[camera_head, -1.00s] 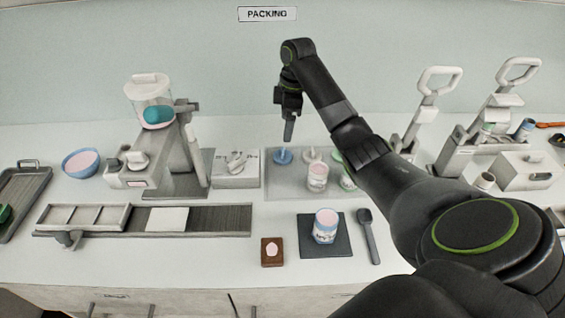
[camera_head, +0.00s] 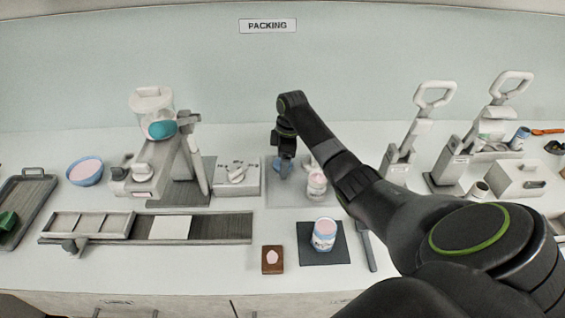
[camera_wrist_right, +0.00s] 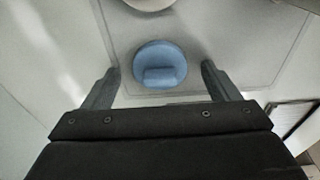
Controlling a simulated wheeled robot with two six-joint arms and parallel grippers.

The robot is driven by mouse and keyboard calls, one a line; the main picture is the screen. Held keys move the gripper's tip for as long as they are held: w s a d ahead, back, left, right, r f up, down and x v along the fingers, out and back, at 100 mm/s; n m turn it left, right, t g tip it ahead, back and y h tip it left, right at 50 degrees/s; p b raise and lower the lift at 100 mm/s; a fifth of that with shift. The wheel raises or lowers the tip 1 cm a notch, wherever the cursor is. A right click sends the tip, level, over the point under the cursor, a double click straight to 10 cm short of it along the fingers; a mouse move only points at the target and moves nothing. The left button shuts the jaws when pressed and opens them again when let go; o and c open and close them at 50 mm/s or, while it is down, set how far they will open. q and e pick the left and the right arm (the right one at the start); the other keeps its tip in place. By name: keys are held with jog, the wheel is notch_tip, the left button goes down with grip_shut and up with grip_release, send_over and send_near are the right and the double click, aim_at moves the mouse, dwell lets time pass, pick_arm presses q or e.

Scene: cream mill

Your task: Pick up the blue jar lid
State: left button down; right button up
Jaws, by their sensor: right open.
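The blue jar lid (camera_wrist_right: 160,66) is a round disc with a raised grip bar on top. It lies on a pale grey tray (camera_wrist_right: 225,30) in the right wrist view. My right gripper (camera_wrist_right: 160,82) is open, with one finger on each side of the lid and a gap on both sides. In the head view the lid (camera_head: 283,166) is partly hidden by my right gripper (camera_head: 284,165), which points down over it. My left gripper is not in view.
A jar with pink cream (camera_head: 317,184) stands on the tray right of the lid. A second jar (camera_head: 325,234) stands on a dark mat (camera_head: 307,252). A white control box (camera_head: 237,178) is left of the tray. A pale round thing (camera_wrist_right: 150,4) lies beyond the lid.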

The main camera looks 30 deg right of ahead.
jog(key=shift+c, duration=0.4)
jog(key=c, duration=1)
jog(key=shift+o, duration=0.2)
